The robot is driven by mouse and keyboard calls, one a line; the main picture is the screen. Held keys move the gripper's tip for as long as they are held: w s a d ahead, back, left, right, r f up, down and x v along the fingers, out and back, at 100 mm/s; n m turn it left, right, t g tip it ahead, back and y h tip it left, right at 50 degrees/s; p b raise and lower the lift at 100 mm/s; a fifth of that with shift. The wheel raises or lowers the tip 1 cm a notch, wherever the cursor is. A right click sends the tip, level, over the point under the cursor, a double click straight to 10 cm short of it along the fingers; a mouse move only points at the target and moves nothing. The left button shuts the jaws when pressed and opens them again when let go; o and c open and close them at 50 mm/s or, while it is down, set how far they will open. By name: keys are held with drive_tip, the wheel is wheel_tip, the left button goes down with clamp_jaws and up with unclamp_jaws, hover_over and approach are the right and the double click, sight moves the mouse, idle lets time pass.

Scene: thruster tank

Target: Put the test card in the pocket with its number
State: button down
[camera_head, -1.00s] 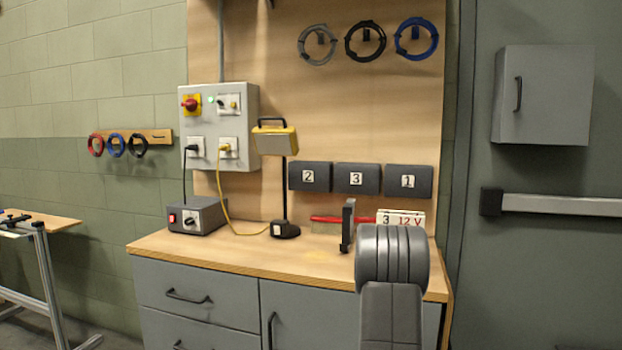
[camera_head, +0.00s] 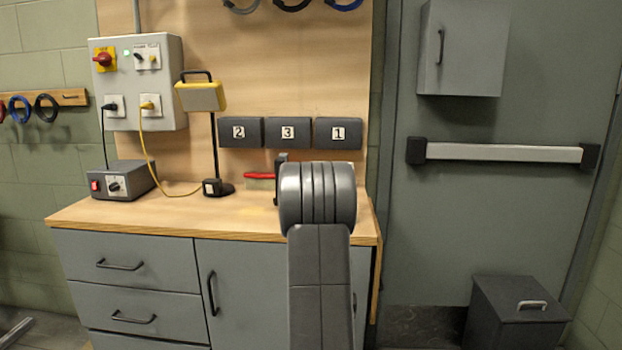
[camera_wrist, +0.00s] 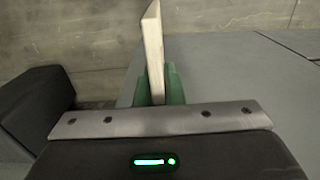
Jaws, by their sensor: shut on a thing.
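My gripper (camera_wrist: 159,88) is shut on the test card (camera_wrist: 153,40) in the wrist view. The card is pale and seen nearly edge-on between the green fingers, so its number does not show there. In the head view my arm hides the gripper and the card. Three dark pockets hang in a row on the wooden board: pocket 2 (camera_head: 240,146) at left, pocket 3 (camera_head: 288,146) in the middle and pocket 1 (camera_head: 337,147) at right. The held card is apart from the pockets as far as I can see.
The workbench top (camera_head: 130,205) carries a grey power box (camera_head: 122,184), a yellow lamp (camera_head: 201,96), a dark upright bracket (camera_head: 278,165) and a red-handled item (camera_head: 259,176). A door with a push bar (camera_head: 500,153) and a dark bin (camera_head: 513,315) are at right.

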drive_tip(key=r+p, duration=0.1)
drive_tip(key=s+r+p, duration=0.1)
drive_tip(key=r, duration=0.1)
drive_tip(key=shift+r+p, duration=0.15)
drive_tip(key=shift+p, duration=0.2)
drive_tip(key=shift+r+p, duration=0.35)
drive_tip(key=shift+p, duration=0.45)
drive_tip(key=r+p, duration=0.2)
drive_tip(key=p, duration=0.3)
drive_tip(key=s+r+p, duration=0.1)
drive_tip(key=r+p, duration=0.2)
drive_tip(key=p, duration=0.2)
drive_tip(key=r+p, duration=0.3)
drive_tip(key=p, duration=0.2)
drive_tip(key=shift+s, duration=0.35)
drive_tip(key=p, duration=0.2)
drive_tip(key=r+p, duration=0.1)
drive_tip(key=shift+s+r+p, duration=0.2)
drive_tip(key=shift+s+p, duration=0.1)
drive_tip(key=shift+p, duration=0.1)
drive_tip(key=shift+a, duration=0.15)
